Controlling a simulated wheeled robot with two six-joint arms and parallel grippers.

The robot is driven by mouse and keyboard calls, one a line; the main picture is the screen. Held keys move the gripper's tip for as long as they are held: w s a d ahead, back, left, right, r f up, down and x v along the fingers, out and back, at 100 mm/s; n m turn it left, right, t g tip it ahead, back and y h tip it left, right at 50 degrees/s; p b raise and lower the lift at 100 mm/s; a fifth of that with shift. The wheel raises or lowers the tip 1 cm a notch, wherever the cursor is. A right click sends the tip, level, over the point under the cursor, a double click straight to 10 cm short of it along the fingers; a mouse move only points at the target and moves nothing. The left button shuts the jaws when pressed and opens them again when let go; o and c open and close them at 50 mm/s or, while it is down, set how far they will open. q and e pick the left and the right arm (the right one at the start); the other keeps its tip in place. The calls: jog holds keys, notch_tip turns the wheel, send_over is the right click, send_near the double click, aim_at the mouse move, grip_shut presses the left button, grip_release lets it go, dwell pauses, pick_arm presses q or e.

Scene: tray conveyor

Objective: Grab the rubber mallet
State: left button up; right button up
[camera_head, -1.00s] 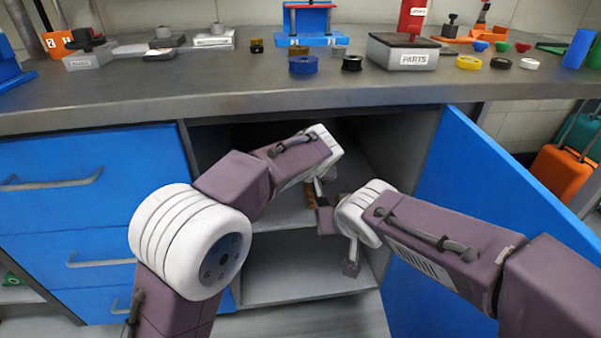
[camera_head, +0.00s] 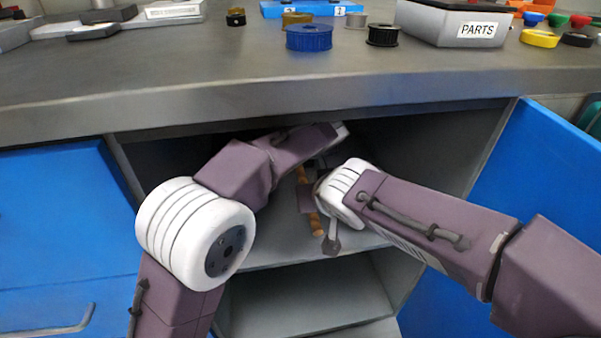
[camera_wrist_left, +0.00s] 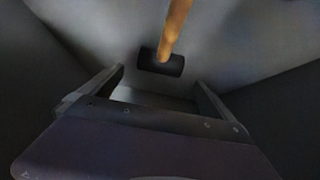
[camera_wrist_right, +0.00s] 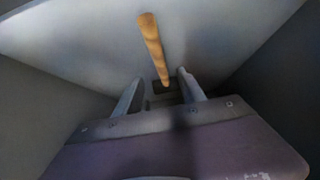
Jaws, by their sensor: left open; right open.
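The rubber mallet has a wooden handle (camera_head: 316,224) and a black head (camera_wrist_left: 161,62). It lies on the upper shelf inside the open cabinet, partly hidden by my arms. In the left wrist view the handle (camera_wrist_left: 176,25) runs away from the head, which is just past the fingertips of my open left gripper (camera_wrist_left: 160,76). In the right wrist view my right gripper (camera_wrist_right: 162,76) is open, with the lower end of the handle (camera_wrist_right: 153,45) near its fingertips and the head mostly hidden. In the head view my right gripper (camera_head: 320,220) is beside the handle.
The grey worktop (camera_head: 200,85) overhangs the cabinet opening. The blue door (camera_head: 545,190) stands open at the right, and blue drawers (camera_head: 60,210) are at the left. A lower shelf (camera_head: 290,300) is empty.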

pick_arm(q)
jog(key=x, duration=0.9)
pick_arm(e)
jog(key=x, duration=0.9)
pick_arm(q)
jog(key=shift+c, duration=0.3)
pick_arm(e)
jog(key=shift+c, duration=0.4)
pick_arm(q)
jog(key=c, duration=1)
pick_arm(e)
grip_shut()
pick_arm(q)
jog(key=c, duration=0.8)
jog(key=shift+d, duration=0.1)
jog(key=shift+f, duration=0.1)
pick_arm(e)
jog(key=shift+w+r, duration=0.1)
jog(key=shift+r, duration=0.05)
